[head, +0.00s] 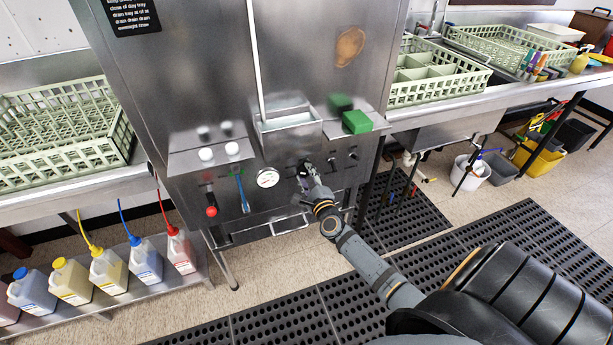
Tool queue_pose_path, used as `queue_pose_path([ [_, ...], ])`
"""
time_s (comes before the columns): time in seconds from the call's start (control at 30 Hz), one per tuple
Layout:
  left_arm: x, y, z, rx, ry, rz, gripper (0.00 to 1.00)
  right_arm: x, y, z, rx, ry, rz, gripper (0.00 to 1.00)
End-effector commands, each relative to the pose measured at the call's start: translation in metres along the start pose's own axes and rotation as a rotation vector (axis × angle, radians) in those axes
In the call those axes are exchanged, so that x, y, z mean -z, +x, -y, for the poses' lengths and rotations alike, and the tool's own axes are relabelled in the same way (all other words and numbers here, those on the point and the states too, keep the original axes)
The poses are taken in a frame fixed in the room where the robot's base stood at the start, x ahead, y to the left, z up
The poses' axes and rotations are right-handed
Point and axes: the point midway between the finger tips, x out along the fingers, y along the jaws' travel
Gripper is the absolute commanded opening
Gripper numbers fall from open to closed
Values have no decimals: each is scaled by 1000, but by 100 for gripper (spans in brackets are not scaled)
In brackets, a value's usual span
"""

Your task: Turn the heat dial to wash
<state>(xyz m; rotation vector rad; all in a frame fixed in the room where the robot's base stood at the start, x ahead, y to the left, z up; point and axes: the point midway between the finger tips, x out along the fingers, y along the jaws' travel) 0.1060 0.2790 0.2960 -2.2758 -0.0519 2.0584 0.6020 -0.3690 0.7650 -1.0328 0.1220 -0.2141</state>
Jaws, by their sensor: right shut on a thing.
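The steel dish machine (200,80) stands upright in the middle of the head view. My right gripper (306,176) is at its lower front panel, shut on a small dark dial there, most of which the gripper hides; its markings cannot be read. Small dark knobs (353,155) sit on the panel to the right of the gripper. A round white gauge (267,178) is just left of it. My left gripper is not in view.
A red-knobbed lever (211,211) and a blue handle (243,194) are left of the gauge. A green block (357,122) sits on the ledge above. Green racks (62,140) stand on the side counters. Chemical jugs (107,270) line a low shelf at left. Black mats (290,318) cover the floor.

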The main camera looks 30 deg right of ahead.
Motion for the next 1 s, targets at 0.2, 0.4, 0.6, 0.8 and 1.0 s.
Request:
queue_pose_path([
  [0.2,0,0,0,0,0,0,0,0,0,0,-1,-1,-1,53],
  [0.4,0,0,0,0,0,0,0,0,0,0,0,-1,0,62],
  [0.6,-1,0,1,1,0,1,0,0,-3,-1,-1,-1,-1,62],
  [0.8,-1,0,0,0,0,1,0,2,-40,-2,-5,-3,-1,62],
  [1.0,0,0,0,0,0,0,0,1,-88,-2,-4,-3,-1,62],
])
